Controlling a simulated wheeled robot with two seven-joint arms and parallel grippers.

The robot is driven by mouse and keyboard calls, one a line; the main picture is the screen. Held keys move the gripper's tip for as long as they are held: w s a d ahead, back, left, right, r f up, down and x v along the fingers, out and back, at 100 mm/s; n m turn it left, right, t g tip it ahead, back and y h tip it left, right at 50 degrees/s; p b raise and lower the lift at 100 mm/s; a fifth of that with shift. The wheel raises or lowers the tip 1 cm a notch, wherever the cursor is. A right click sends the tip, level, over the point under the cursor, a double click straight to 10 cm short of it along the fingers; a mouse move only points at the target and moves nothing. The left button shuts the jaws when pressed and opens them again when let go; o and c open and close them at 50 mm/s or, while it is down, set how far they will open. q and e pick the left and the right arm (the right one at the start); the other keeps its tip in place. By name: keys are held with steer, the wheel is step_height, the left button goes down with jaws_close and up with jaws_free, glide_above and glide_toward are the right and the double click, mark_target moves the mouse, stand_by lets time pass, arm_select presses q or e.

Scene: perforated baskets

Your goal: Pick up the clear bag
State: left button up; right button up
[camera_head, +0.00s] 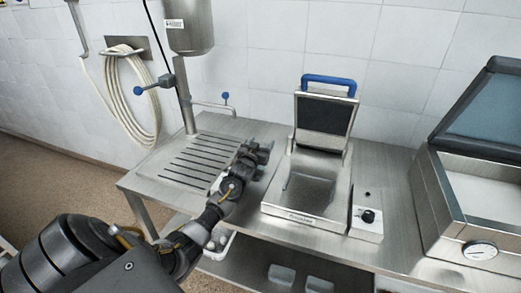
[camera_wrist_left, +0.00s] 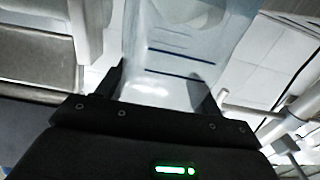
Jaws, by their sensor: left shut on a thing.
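My left gripper (camera_head: 253,157) reaches in from the left and is above the steel counter, between the slotted drain plate and the open press. In the left wrist view its two dark fingers (camera_wrist_left: 160,88) are shut on the clear bag (camera_wrist_left: 178,38). The bag is see-through and bluish with darker blue lines, and it extends from the fingers to the top edge of the picture. In the head view I cannot make the bag out against the counter and gripper. My right gripper is not in view.
The open press (camera_head: 325,115) with a blue handle stands just right of the gripper. The slotted drain plate (camera_head: 190,165) is to the left, under a steel dispenser (camera_head: 190,30). An open lidded machine (camera_head: 455,205) is at the right. Clear containers (camera_head: 281,275) sit on the lower shelf.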

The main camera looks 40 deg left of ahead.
arm_select(q)
steer(key=s+r, duration=0.1)
steer(key=r, duration=0.1)
steer(key=s+r+b, duration=0.1)
steer(key=s+r, duration=0.2)
steer(key=r, duration=0.1)
steer(key=shift+s+a+r, duration=0.25)
steer(key=shift+a+r, duration=0.1)
steer(key=shift+r, duration=0.05)
steer(key=s+r+b, duration=0.1)
steer(key=s+r, duration=0.1)
steer(key=s, duration=0.2)
steer(key=s+a+r, duration=0.1)
steer(key=s+r, duration=0.1)
steer(key=s, duration=0.3)
steer(key=shift+s+r+b, duration=0.2)
steer(key=shift+r+b, duration=0.15)
steer(key=shift+b, duration=0.05)
